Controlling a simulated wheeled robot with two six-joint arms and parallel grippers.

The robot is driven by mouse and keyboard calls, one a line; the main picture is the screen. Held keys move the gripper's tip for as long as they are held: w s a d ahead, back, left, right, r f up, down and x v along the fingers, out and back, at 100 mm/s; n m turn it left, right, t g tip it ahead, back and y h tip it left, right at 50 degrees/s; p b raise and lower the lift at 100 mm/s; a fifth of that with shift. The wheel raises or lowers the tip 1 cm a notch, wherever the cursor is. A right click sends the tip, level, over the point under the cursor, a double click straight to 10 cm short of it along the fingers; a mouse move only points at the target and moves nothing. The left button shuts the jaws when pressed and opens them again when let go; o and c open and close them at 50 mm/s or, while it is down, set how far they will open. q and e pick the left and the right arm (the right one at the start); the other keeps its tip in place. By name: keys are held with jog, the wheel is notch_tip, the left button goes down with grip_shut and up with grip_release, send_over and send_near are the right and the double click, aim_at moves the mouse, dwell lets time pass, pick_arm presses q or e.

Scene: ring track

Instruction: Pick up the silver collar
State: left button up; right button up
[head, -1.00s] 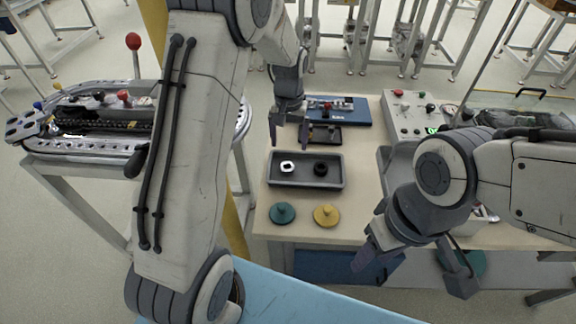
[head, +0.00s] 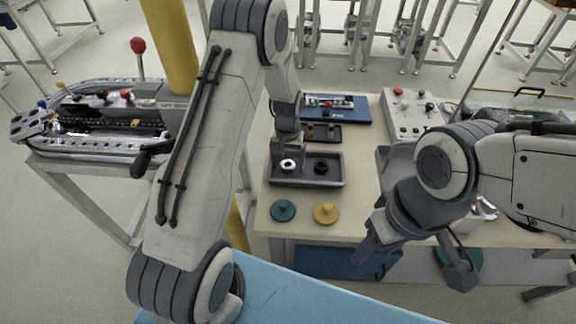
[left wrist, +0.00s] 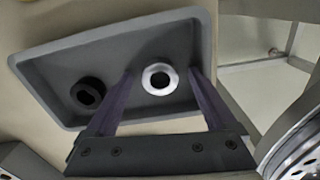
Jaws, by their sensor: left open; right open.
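The silver collar (head: 287,165) is a small bright ring in a grey tray (head: 306,183) on the table. It also shows in the left wrist view (left wrist: 159,79), lying on the tray floor. My left gripper (head: 288,163) is open over the tray, its fingers on either side of the collar in the picture. In the left wrist view the left gripper (left wrist: 165,90) shows a gap around the collar, with no visible contact. My right gripper (head: 415,262) is open and empty near the table's front edge, away from the tray.
A black collar (head: 321,167) lies in the tray's right half and shows in the left wrist view (left wrist: 88,93). A teal knobbed disc (head: 283,210) and a yellow one (head: 326,213) sit in front of the tray. A control box (head: 413,113) stands at the back right.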

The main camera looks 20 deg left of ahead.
pick_arm(q)
grip_shut()
jog(key=shift+r, duration=0.1)
